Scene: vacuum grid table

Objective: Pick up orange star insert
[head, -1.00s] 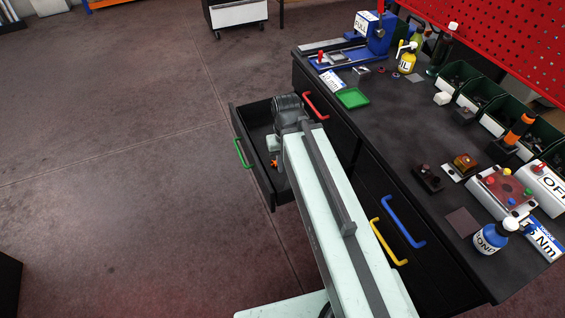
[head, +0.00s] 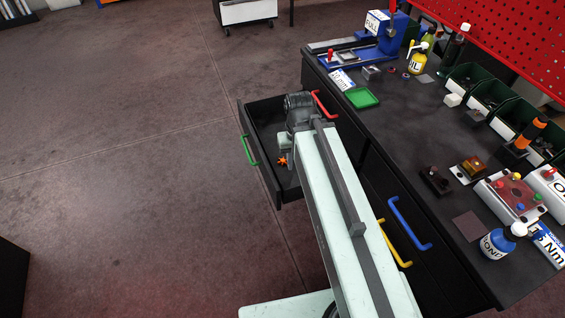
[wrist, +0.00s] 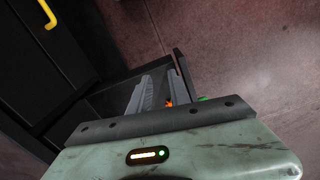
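The orange star insert (head: 282,161) lies in the open black drawer (head: 262,161), near the drawer's front. In the wrist view only a small orange part of the star (wrist: 169,102) shows, beside the right finger; the gripper body hides the rest. My gripper reaches down into the drawer; in the head view my arm hides most of it. In the wrist view its two grey fingers (wrist: 165,84) stand apart, with nothing seen held between them. I cannot tell how high the fingertips are above the drawer floor.
The drawer has a green handle (head: 249,150) and raised walls around my gripper. A red handle (head: 325,104) is close behind; blue (head: 409,223) and yellow (head: 394,243) handles are on the cabinet front. Floor at left is clear.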

